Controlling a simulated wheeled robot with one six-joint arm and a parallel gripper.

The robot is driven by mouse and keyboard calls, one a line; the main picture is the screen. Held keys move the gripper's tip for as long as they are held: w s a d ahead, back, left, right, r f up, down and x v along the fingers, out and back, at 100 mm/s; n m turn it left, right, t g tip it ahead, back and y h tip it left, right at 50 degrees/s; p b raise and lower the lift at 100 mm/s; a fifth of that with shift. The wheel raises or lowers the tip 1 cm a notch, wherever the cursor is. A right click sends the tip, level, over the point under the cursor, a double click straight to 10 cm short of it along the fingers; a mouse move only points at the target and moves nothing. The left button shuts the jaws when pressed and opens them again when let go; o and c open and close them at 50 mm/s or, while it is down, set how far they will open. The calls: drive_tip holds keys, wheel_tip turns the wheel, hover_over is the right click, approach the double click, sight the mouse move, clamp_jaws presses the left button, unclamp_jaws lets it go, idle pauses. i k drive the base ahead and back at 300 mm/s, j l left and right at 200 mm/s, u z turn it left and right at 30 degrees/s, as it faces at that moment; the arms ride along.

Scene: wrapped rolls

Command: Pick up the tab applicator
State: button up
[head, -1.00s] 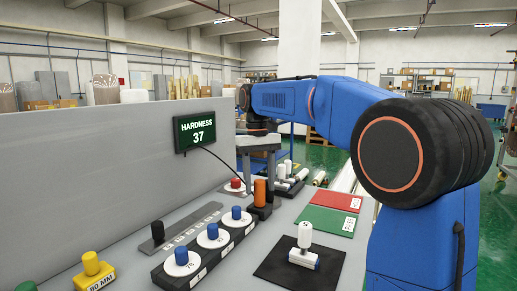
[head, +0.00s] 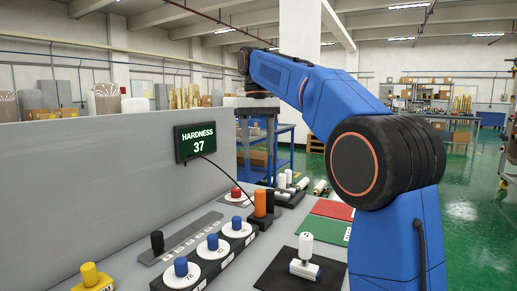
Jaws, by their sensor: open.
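A white-handled tool (head: 305,247) with a white block foot stands upright on a black mat (head: 275,272) at the front right of the bench. I take it for the tab applicator; no label on it can be read. My gripper (head: 257,168) is at the end of my blue arm, beyond the far part of the bench. Its grey body and two fingers point down. The fingers are apart with nothing seen between them. The gripper is well behind and left of the tool, touching nothing that I can make out.
The hardness display (head: 195,142) reads 37, and its cable runs to an orange-and-black device (head: 262,205). A black rack with blue-knobbed discs (head: 213,246) stands left of the mat. Red (head: 334,209) and green (head: 326,230) sheets lie behind it. A grey panel (head: 90,185) borders the left.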

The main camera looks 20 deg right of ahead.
sight(302, 268)
drive_tip(key=k, duration=1)
